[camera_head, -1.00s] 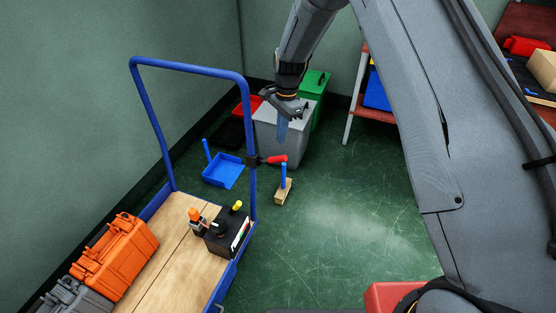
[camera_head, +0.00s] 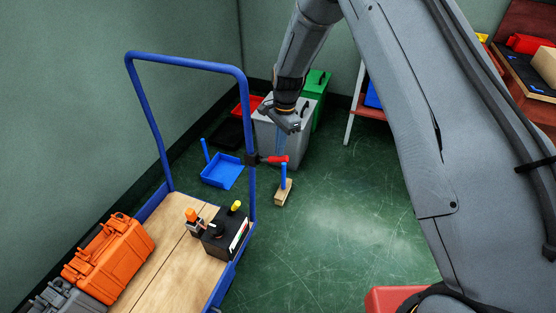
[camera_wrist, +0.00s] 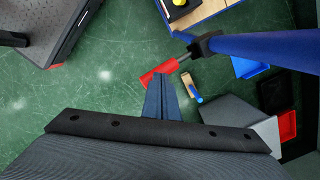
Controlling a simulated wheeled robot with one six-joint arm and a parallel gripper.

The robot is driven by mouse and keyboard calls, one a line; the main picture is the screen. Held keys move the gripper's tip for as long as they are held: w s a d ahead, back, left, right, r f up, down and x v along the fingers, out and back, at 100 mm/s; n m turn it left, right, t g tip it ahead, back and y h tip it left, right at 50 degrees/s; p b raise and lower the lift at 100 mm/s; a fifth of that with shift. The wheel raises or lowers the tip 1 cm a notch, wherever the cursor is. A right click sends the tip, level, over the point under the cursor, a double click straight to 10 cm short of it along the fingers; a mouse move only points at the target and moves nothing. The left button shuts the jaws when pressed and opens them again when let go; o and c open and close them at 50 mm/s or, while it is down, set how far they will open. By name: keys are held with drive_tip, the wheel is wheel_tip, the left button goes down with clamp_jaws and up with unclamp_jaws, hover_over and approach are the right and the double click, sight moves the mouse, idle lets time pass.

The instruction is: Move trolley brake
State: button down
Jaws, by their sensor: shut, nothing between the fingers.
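The blue-framed trolley (camera_head: 165,282) stands at the left in the head view, with a wooden deck and a tall blue push bar. The red brake handle (camera_head: 278,160) sticks out to the right from a black clamp on the bar's near upright. In the wrist view the brake handle (camera_wrist: 162,71) lies just past the fingertips. My gripper (camera_head: 280,147) points down with its fingers together, just above the red handle. It also shows in the wrist view (camera_wrist: 158,80), empty. I cannot tell whether the fingertips touch the handle.
On the deck are an orange case (camera_head: 112,257), a grey case and a black box (camera_head: 226,234). Behind stand a grey bin (camera_head: 300,148), a green bin (camera_head: 318,85) and a blue dustpan (camera_head: 222,171). Open floor is at the right.

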drive_tip(key=shift+f, duration=0.25)
drive_tip(key=shift+f+b, duration=0.9)
drive_tip(key=shift+f, duration=1.35)
drive_tip(key=shift+r, duration=0.1)
drive_tip(key=shift+w+d+r, duration=0.25)
drive_tip(key=shift+w+d, duration=0.2)
drive_tip(key=shift+d, duration=0.2)
drive_tip(key=shift+w+d+r, duration=0.2)
drive_tip(key=shift+w+d, duration=0.2)
drive_tip(key=shift+d, duration=0.2)
drive_tip(key=shift+r, duration=0.1)
wheel_tip(320, 180, up, 8)
drive_tip(key=shift+w+d+f, duration=0.2)
drive_tip(key=shift+d, duration=0.1)
